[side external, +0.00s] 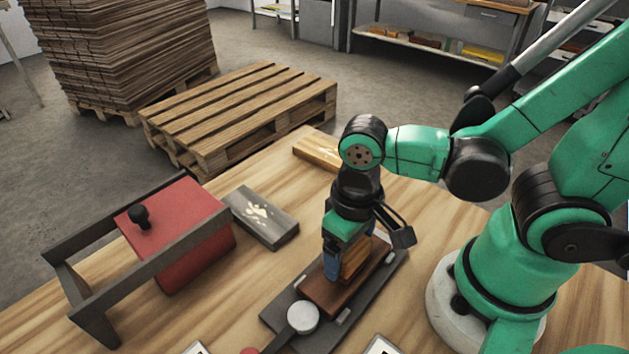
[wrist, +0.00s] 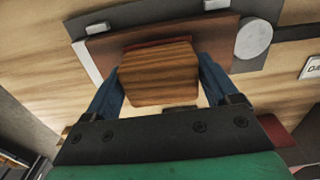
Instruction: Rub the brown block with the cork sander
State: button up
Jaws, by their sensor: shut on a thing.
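The brown block (side external: 322,292) lies flat on a dark grey plate (side external: 277,312), and it also shows behind the sander in the wrist view (wrist: 105,46). My gripper (side external: 345,268) points down over the block. Its blue fingers are shut on the sander (side external: 358,258), a striped wooden piece that fills the space between them in the wrist view (wrist: 160,78). A thin reddish edge shows along the sander's far side there. The sander is over the block's far part in the side view; I cannot tell whether they touch. Its underside is hidden.
A white round disc (side external: 303,317) on a dark handle sits at the block's near end. A grey block (side external: 262,217) with pale patches and a red box (side external: 180,240) in a dark frame stand left. A light wood block (side external: 317,152) lies at the table's back.

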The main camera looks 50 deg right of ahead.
aim_at(329, 282)
jog(key=shift+a+f, duration=0.15)
jog(key=shift+a, duration=1.85)
grip_shut()
jog(key=shift+d, duration=3.7)
jog(key=shift+s+r, duration=0.2)
jog(key=shift+r, duration=0.95)
notch_tip(329, 282, up, 6)
